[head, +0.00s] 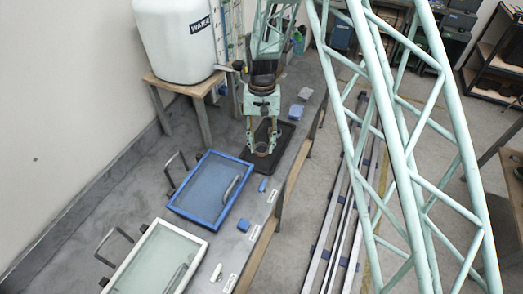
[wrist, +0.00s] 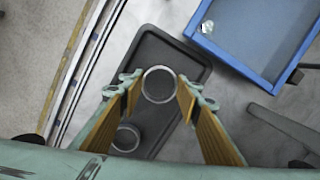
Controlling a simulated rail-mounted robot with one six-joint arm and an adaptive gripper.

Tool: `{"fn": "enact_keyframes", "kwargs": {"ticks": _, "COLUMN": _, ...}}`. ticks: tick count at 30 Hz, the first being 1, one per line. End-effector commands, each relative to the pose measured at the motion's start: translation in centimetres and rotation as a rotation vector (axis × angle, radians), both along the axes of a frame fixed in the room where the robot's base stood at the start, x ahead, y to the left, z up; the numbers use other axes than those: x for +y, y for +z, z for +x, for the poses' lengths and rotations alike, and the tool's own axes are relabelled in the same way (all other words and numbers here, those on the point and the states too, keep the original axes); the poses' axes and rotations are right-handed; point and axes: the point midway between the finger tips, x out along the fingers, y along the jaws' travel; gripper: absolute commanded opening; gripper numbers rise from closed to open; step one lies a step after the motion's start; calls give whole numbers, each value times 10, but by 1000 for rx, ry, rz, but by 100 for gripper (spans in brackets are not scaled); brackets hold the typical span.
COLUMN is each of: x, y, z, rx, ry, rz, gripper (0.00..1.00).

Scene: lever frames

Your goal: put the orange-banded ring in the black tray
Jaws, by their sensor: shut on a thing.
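My gripper (head: 262,148) is shut on a round, open grey ring (head: 262,153), over the black tray (head: 286,138) on the bench. In the wrist view the two fingers of my gripper (wrist: 160,96) press on either side of the held ring (wrist: 160,68), above the middle of the tray (wrist: 150,45). An orange band cannot be made out on it. I cannot tell whether it touches the tray floor. A second, smaller-looking ring (wrist: 126,126) lies in the tray near its lower end, partly beside the left finger.
A blue-framed box with a clear lid (head: 212,188) stands close to the tray, and a white-framed one (head: 157,260) stands beyond it. Small blue blocks (head: 244,225) lie along the bench edge. A water tank (head: 175,40) stands on a wooden table behind.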

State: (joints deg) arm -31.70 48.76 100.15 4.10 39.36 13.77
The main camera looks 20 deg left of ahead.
Motion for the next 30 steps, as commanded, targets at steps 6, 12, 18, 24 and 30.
{"fn": "enact_keyframes", "kwargs": {"ticks": 6, "x": 0, "y": -22, "z": -1, "rx": 2, "ry": 0, "rz": -1, "gripper": 20}}
{"fn": "enact_keyframes", "kwargs": {"ticks": 12, "x": 0, "y": -30, "z": 0, "rx": 0, "ry": 0, "rz": 0, "gripper": 20}}
{"fn": "enact_keyframes", "kwargs": {"ticks": 18, "x": 0, "y": -31, "z": 0, "rx": 0, "ry": 0, "rz": 0, "gripper": 20}}
{"fn": "enact_keyframes", "kwargs": {"ticks": 24, "x": 0, "y": -33, "z": 0, "rx": 0, "ry": 0, "rz": 0, "gripper": 20}}
{"fn": "enact_keyframes", "kwargs": {"ticks": 30, "x": 0, "y": -34, "z": 0, "rx": 0, "ry": 0, "rz": 0, "gripper": 43}}
